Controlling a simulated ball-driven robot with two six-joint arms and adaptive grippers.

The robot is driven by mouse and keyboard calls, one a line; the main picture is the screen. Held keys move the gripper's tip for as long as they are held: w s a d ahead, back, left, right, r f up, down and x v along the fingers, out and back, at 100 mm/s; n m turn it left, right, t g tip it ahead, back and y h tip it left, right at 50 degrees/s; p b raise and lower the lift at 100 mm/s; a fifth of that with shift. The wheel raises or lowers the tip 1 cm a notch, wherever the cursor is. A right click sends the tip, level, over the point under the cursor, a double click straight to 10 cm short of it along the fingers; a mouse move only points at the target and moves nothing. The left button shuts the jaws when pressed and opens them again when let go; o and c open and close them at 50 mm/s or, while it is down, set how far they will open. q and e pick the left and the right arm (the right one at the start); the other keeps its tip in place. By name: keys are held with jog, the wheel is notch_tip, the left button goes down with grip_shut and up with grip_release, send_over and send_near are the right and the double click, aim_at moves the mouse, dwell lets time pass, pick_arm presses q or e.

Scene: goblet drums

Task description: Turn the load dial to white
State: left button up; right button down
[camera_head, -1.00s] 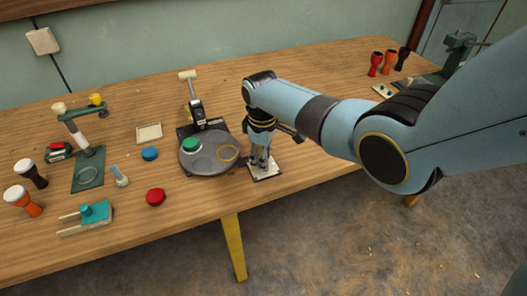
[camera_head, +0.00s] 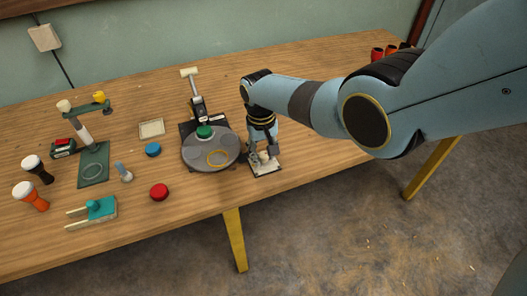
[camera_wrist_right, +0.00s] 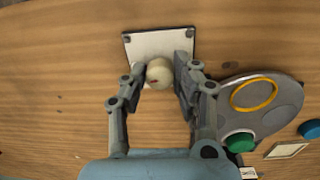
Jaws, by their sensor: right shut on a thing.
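The load dial appears to be a cream round knob (camera_wrist_right: 159,72) with a small reddish mark, on a white square plate (camera_wrist_right: 146,46). In the head view the plate (camera_head: 258,172) lies near the table's front edge. My right gripper (camera_head: 264,156) points down over it and is shut on the knob, with one finger on each side in the right wrist view (camera_wrist_right: 163,73). Beside it is a grey turntable (camera_head: 198,158) carrying a green disc (camera_head: 204,132) at its far side and a yellow ring (camera_head: 218,158) nearer the front. My left gripper is out of view.
A press-like post (camera_head: 195,95) stands behind the turntable. A blue disc (camera_head: 153,150), a red disc (camera_head: 159,191), a teal fixture (camera_head: 101,209), a green stand (camera_head: 93,172) and small drums (camera_head: 35,196) sit to the left. The table right of my gripper is mostly clear.

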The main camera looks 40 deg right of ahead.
aim_at(261, 155)
jog(key=shift+m, duration=0.7)
jog(key=c, duration=1)
grip_release()
jog(key=shift+r, duration=0.15)
notch_tip(261, 155, up, 12)
jog(key=shift+a, duration=0.25)
jog(key=shift+w, duration=0.1)
